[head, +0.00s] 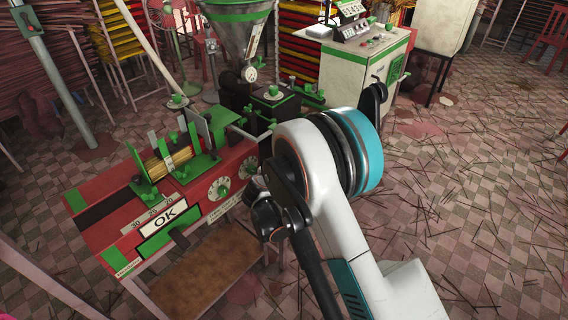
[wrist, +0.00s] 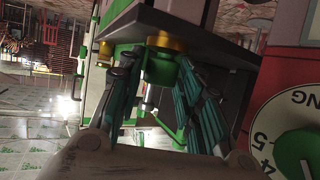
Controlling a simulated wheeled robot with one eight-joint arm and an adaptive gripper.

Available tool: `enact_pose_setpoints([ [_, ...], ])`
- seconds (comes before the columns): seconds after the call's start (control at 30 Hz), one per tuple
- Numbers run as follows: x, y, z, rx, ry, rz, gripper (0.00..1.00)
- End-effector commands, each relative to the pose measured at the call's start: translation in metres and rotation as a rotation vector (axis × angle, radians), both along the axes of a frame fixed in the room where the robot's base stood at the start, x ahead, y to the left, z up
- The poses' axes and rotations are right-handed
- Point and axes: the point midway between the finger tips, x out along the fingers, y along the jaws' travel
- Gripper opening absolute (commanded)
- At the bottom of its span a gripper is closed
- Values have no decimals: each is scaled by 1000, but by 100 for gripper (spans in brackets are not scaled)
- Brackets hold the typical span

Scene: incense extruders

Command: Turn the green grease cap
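The green grease cap (wrist: 160,68) hangs below a brass collar (wrist: 166,41) under a dark block in the wrist view. My gripper (wrist: 160,72) reaches up from below, one finger on each side of the cap. The fingers stand apart, with the cap between their tips. The right fingertip looks very close to the cap's edge. Whether both fingers press on it is not clear. In the head view my arm covers the gripper, and I cannot make out the cap there.
The red extruder bench (head: 100,225) with an OK sign (head: 165,217) and dials stands left of my arm. A metal hopper (head: 237,28) rises behind it. A numbered dial (wrist: 296,150) is close on the right in the wrist view. Stick-strewn floor at right is open.

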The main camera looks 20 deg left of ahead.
Motion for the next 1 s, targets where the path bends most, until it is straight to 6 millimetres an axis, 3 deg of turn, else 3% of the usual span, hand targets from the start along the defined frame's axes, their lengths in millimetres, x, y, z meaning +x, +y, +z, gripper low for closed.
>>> enact_pose_setpoints([
  [0.6, -96, 1, 40, 1, 1, 2, 33],
  [1.0, -109, 0, 44, 0, 1, 0, 33],
])
